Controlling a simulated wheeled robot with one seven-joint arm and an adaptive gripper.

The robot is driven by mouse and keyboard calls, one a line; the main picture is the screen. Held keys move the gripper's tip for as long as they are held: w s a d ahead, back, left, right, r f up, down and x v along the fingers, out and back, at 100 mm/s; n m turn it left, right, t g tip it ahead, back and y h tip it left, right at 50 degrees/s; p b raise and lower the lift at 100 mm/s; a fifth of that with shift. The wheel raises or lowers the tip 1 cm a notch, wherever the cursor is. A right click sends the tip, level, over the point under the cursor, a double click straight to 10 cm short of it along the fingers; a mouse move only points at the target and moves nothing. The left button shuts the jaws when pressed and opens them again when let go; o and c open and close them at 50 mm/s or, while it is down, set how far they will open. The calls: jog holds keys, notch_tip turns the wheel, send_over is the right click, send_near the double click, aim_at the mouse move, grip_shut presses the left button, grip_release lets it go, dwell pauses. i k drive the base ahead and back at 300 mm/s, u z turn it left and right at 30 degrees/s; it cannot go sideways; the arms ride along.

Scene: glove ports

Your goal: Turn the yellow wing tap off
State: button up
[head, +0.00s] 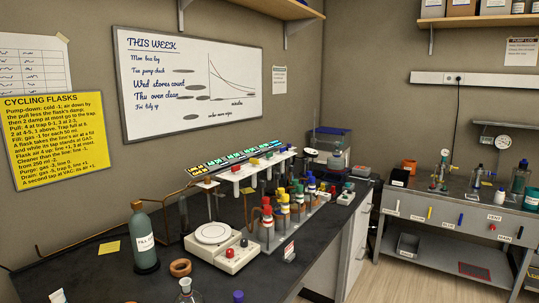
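On the dark bench stands a row of glass-and-metal fittings with coloured tops in red, yellow, green and blue. A yellow top (282,191) shows in the middle of this row, between a red one (266,202) to its left and a green one (299,189) to its right. It looks like the yellow wing tap, but it is too small to tell its wing shape or which way it is turned. Neighbouring fittings crowd close around it and partly hide its lower part. My gripper is not in view.
A white balance-like device (220,246) stands in front of the row, with a dark green bottle (144,240) to its left. A raised white rail (237,171) runs behind the taps. Open floor (395,275) lies right of the bench, before a grey side table (450,212).

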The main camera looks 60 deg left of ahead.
aim_at(254, 161)
jog(key=i, duration=2.2)
jog(key=u, duration=2.45)
